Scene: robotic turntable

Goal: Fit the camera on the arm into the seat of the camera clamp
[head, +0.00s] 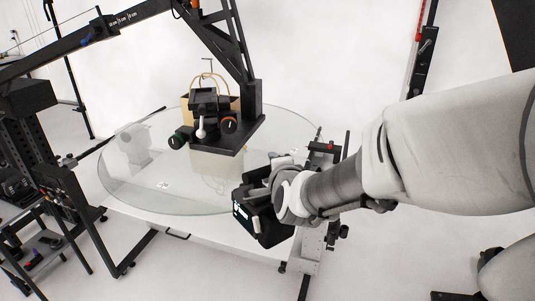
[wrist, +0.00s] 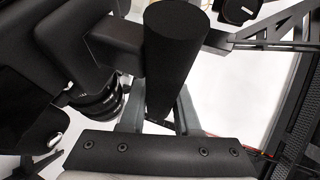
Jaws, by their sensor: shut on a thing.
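A bulky black camera (head: 262,222) hangs in my gripper (head: 268,190) at the near right side of the turntable. In the wrist view my gripper (wrist: 160,118) has its grey fingers on both sides of a thick black cylindrical grip, part of the camera (wrist: 85,45), with the lens at the left. The fingertips are partly hidden behind the grip. The camera clamp (head: 203,98) sits on a black platform on the overhead arm (head: 235,50), left of and above my gripper, with knobs at its sides. The held camera is apart from the clamp; its seat is hard to make out.
A round glass turntable (head: 130,185) lies below, with a brown paper bag (head: 188,112) behind the clamp. A black stand with equipment is at the left. A rail with clamps (head: 333,190) stands close behind my wrist. A dark lattice beam (wrist: 275,38) crosses the wrist view's upper right.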

